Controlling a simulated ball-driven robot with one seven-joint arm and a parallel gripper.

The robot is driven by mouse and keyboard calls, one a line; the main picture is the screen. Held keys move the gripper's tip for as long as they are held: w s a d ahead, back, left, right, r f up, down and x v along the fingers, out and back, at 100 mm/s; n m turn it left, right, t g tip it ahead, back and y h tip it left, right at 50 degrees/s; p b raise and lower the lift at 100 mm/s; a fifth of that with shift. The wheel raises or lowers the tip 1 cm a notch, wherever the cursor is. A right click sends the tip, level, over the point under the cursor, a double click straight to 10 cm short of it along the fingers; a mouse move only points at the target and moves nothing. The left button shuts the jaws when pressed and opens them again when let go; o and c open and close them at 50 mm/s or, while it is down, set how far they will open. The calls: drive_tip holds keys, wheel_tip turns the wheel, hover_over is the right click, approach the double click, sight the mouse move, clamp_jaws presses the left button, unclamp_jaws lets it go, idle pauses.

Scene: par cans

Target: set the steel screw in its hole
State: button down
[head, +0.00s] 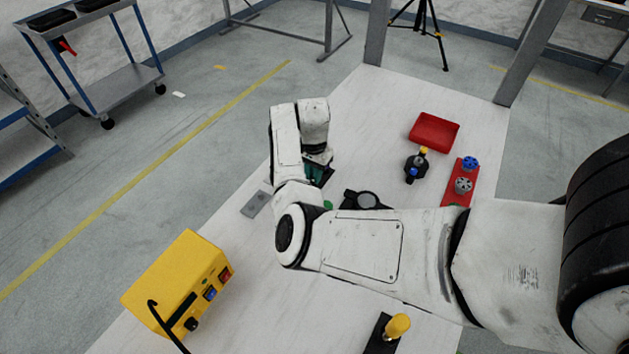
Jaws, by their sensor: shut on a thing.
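My gripper (318,174) shows only in part, beyond my forearm, low over the white table. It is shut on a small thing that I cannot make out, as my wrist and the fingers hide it. I cannot pick out the steel screw anywhere else on the table. A grey plate (256,203) with small dark marks, perhaps holes, lies flat at the table's left edge, to the left of and nearer than my gripper. I cannot tell which mark is the screw's hole.
A yellow box (185,278) with a black cable stands front left. A red tray (434,132), a dark fixture (416,166) and a red block with knobs (461,182) are right. A black ring-shaped piece (367,200) is behind my arm; a yellow-handled tool (397,326) is in front.

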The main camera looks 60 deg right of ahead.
drive_tip(key=shift+r+p, duration=2.2)
drive_tip(key=shift+r, duration=0.3)
